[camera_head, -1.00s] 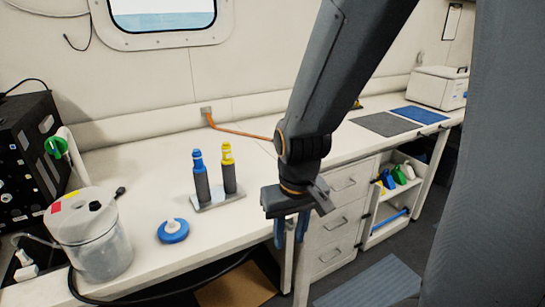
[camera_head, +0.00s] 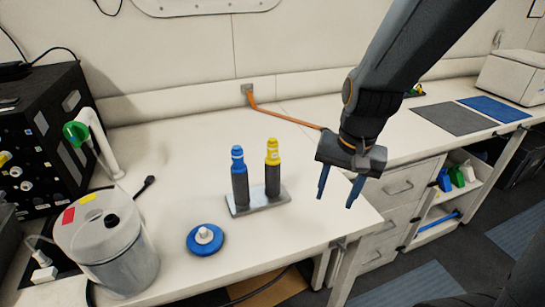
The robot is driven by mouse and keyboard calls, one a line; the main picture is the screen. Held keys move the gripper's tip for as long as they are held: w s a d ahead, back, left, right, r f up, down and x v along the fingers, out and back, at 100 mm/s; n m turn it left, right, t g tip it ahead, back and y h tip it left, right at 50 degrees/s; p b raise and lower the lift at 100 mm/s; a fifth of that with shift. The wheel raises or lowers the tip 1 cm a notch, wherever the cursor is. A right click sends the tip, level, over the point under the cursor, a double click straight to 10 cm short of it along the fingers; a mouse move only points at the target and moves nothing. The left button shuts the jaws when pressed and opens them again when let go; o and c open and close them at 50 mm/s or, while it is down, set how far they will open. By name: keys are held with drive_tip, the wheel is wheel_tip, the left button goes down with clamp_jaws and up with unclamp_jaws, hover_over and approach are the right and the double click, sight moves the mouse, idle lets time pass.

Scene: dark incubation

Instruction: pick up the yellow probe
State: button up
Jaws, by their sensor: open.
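The yellow probe (camera_head: 273,168) has a yellow top and a dark grey lower body. It stands upright in a small grey holder (camera_head: 262,207) on the white bench, just right of a blue-topped probe (camera_head: 239,180). My gripper (camera_head: 337,194) hangs to the right of the yellow probe, with its two blue fingers pointing down. The fingers are apart with nothing between them, and they do not touch the probe.
A blue disc with a white knob (camera_head: 205,240) lies in front of the holder. A clear lidded container (camera_head: 108,240) and a black equipment box (camera_head: 45,140) are at the left. An orange cable (camera_head: 285,117) runs from the wall. Grey and blue mats (camera_head: 453,118) lie on the right bench.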

sight(276, 139)
drive_tip(key=w+a+r+m+y, duration=0.3)
drive_tip(key=w+a+r+m, duration=0.8)
drive_tip(key=m, duration=0.7)
drive_tip(key=shift+a+p+x, duration=0.1)
drive_tip(key=shift+p+x, duration=0.55)
drive_tip(key=shift+x, duration=0.9)
drive_tip(key=shift+a+p+x, duration=0.15)
drive_tip(key=shift+p+x, duration=0.5)
drive_tip(key=shift+x, duration=0.95)
drive_tip(key=shift+w+r, duration=0.1)
clamp_jaws()
